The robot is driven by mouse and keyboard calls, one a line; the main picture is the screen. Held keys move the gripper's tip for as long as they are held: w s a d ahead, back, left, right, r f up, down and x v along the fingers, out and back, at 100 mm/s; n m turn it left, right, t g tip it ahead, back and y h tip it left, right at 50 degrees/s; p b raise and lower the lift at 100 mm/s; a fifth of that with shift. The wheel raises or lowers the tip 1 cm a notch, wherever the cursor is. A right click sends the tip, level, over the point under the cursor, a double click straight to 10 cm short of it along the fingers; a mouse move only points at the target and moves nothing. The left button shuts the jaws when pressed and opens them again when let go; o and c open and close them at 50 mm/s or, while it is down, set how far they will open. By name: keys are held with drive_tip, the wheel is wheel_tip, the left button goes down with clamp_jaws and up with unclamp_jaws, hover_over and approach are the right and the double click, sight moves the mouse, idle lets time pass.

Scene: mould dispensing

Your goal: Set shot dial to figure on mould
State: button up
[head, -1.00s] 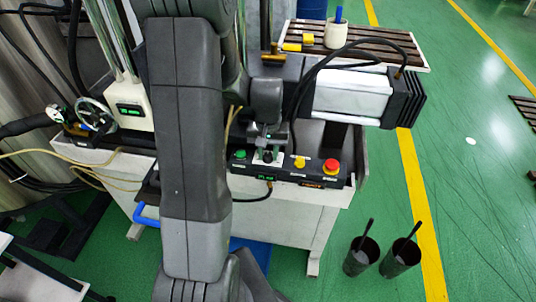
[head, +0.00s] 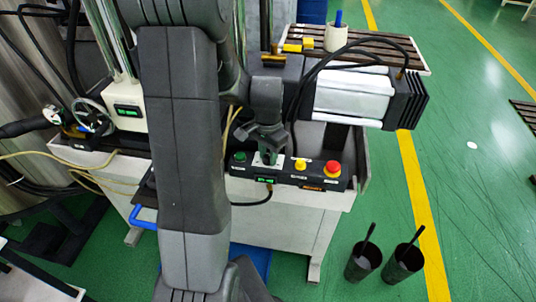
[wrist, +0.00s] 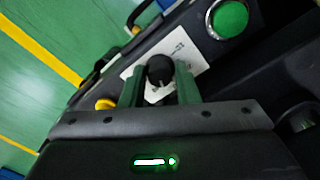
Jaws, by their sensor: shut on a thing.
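The shot dial is a small black knob (wrist: 160,70) on a white plate of the control box. In the wrist view it stands between the two fingers of my gripper (wrist: 159,88), which are shut on it from both sides. In the head view my gripper (head: 268,152) points down at the box, and its fingers mostly hide the dial. A small lit green display (head: 265,180) is on the box front below the dial; its digits are too small to read. No figure on a mould can be made out.
The control box (head: 318,184) also carries a green button (head: 240,157) left of the dial, a yellow button (head: 299,164) and a red button (head: 333,167) to its right. Black cables (head: 300,105) hang behind. Two dark cups (head: 363,262) with handles stand on the floor.

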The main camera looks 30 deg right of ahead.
sight(268, 156)
idle(0.5)
drive_tip(key=o, duration=1)
drive_tip(key=shift+c, duration=0.2)
wheel_tip(268, 156, up, 14)
drive_tip(key=shift+f, duration=0.15)
wheel_tip(268, 156, down, 14)
drive_tip(key=shift+r, duration=0.1)
idle(0.4)
drive_tip(key=shift+r, duration=0.15)
